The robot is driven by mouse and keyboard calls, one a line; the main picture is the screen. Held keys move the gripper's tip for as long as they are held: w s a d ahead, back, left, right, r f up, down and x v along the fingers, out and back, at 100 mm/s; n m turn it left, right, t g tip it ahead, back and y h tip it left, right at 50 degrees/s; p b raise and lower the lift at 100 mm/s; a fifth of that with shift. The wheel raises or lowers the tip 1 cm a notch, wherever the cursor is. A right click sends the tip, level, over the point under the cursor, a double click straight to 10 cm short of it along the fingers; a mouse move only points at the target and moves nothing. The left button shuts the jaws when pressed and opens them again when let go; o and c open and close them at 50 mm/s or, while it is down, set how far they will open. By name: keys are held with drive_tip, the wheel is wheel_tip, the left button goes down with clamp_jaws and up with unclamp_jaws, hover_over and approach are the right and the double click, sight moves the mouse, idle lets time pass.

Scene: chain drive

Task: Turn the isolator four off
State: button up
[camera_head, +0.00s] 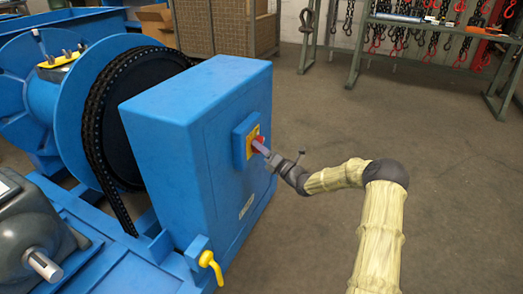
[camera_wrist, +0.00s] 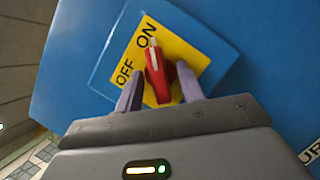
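The isolator is a red rotary handle (camera_wrist: 158,78) on a yellow plate (camera_wrist: 187,50), set in a blue square box on the side of a blue housing. It also shows partly hidden in the head view (camera_head: 258,142). The handle's white-marked tip points to the word ON; OFF is printed to its left in the wrist view. My gripper (camera_wrist: 161,75) has one finger on each side of the handle. A gap shows by the right finger, so the fingers are open around it; contact on the left is unclear.
The blue housing (camera_head: 165,105) stands beside a chain and drum (camera_head: 100,110). A yellow lever (camera_head: 211,266) sticks out at its lower corner. A label ending in "UR" is cut off in the wrist view (camera_wrist: 311,150). Floor to the right is clear; a chain rack (camera_head: 430,22) stands behind.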

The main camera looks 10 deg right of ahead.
drive_tip(key=shift+c, duration=0.5)
clamp_jaws()
drive_tip(key=shift+n, duration=0.5)
drive_tip(key=n+g+y+b, duration=0.1)
drive_tip(key=n+g+y, duration=0.1)
drive_tip(key=n, duration=0.6)
drive_tip(key=n+g+y, duration=0.2)
drive_tip(key=n+g, duration=0.2)
drive_tip(key=n, duration=0.4)
drive_tip(key=n+g+y+b, duration=0.1)
drive_tip(key=n+g+y, duration=0.2)
drive_tip(key=n, duration=0.5)
drive_tip(key=shift+w+d+f+g+b, duration=0.1)
drive_tip(key=shift+w+d+g+b, duration=0.2)
drive_tip(key=shift+w+d, duration=0.1)
drive_tip(key=shift+n, duration=0.4)
